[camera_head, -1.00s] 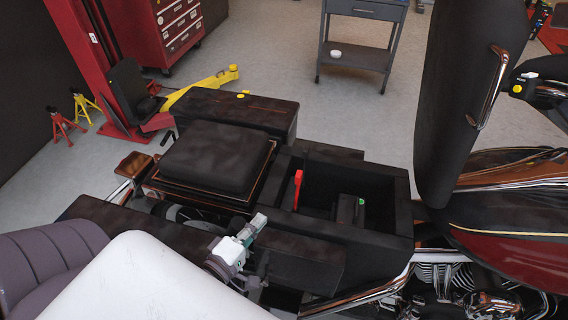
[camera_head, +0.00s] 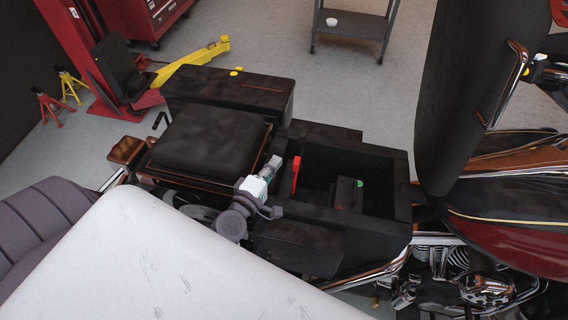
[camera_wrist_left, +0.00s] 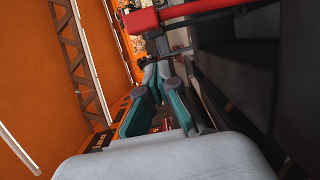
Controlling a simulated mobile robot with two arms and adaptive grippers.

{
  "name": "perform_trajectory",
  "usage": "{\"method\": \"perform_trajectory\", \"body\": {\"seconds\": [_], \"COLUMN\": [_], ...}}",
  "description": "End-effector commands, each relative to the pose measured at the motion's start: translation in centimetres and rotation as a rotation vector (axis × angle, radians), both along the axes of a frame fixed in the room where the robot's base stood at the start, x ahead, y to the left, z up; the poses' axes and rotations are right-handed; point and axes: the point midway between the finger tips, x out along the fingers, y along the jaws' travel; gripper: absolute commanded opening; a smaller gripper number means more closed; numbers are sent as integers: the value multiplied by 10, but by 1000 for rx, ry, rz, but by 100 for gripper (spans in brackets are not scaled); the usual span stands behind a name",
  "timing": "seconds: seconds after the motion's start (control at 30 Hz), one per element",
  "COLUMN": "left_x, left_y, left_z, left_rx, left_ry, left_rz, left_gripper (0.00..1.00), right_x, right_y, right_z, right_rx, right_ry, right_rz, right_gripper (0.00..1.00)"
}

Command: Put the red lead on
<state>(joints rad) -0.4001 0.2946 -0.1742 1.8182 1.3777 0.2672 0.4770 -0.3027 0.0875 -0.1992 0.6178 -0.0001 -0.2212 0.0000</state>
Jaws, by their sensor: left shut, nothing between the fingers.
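The red lead (camera_head: 296,175) stands up at the left inner side of the open black compartment (camera_head: 393,190) on the motorcycle. A dark battery with a green mark (camera_head: 348,192) sits inside the compartment. My left gripper (camera_head: 273,163) is shut and empty, just left of the red lead at the compartment's left edge, and looks apart from it. In the left wrist view the gripper's teal fingers (camera_wrist_left: 158,72) are together, and the red lead (camera_wrist_left: 140,20) crosses the top beyond them. The battery's lower part is hidden by the compartment wall. My right gripper is not in view.
A black seat pad (camera_head: 212,138) lies left of the compartment. The raised black seat (camera_head: 465,90) stands at its right. A grey cart (camera_head: 350,27), yellow jack (camera_head: 195,65) and jack stands stand behind on open floor.

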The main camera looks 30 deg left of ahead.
Motion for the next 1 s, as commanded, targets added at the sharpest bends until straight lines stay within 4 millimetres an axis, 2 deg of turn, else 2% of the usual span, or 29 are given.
{"method": "perform_trajectory", "body": {"seconds": [0.03, 0.2, 0.73, 0.87, 1.0], "left_x": [1, 5, 6, 7, 10], "left_y": [-9, -24, -29, -33, -43], "left_z": [2, 1, 2, 5, 9], "left_rx": [-4, -1, 7, 37, 99], "left_ry": [1, 2, 4, 12, 30], "left_rz": [-1, -1, -2, -5, -12], "left_gripper": [0, 0, 0, 0, 0], "right_x": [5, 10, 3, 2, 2], "right_y": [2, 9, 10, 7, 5], "right_z": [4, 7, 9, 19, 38], "right_rx": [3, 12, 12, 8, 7], "right_ry": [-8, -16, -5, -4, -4], "right_rz": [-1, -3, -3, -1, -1], "right_gripper": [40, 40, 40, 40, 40]}}
